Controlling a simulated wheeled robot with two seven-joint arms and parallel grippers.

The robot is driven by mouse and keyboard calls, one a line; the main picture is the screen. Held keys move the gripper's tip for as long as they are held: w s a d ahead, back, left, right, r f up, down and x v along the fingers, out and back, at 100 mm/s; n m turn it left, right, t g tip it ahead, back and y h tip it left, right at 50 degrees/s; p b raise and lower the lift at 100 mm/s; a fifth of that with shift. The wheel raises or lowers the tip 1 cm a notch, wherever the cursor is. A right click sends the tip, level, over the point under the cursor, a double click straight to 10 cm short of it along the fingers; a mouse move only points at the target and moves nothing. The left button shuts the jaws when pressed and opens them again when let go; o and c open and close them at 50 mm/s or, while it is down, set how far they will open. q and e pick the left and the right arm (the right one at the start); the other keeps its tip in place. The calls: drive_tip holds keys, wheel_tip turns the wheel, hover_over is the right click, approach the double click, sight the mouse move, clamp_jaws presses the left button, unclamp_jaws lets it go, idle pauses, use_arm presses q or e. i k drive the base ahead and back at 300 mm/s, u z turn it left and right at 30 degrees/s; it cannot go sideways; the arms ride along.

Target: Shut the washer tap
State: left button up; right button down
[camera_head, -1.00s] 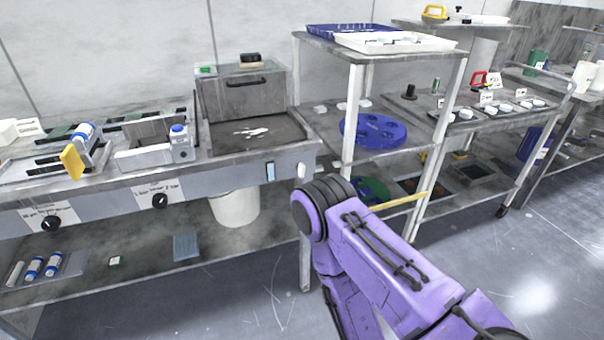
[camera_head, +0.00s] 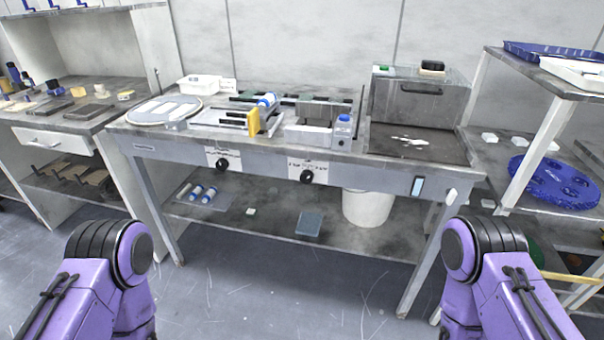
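Two round black knobs sit on the front panel of the grey bench, a left knob (camera_head: 222,165) and a right knob (camera_head: 307,176). Each has a white label beside it, too small to read surely, so I cannot tell which one is the washer tap or whether it is open. A grey box with a dark basin (camera_head: 415,143) stands at the bench's right end. A pale blue plate (camera_head: 417,186) is on the panel below it. Only the purple links and black joints of my two arms show at the bottom; neither gripper is in view.
A yellow flap (camera_head: 253,121) and a white bottle with a blue cap (camera_head: 343,128) stand on the bench top. A white bucket (camera_head: 368,207) is on the lower shelf. A shelf rack with a blue disc (camera_head: 553,182) is at right. Open floor lies before the bench.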

sight(451, 194)
drive_tip(key=z, duration=1.1)
drive_tip(key=i, duration=0.25)
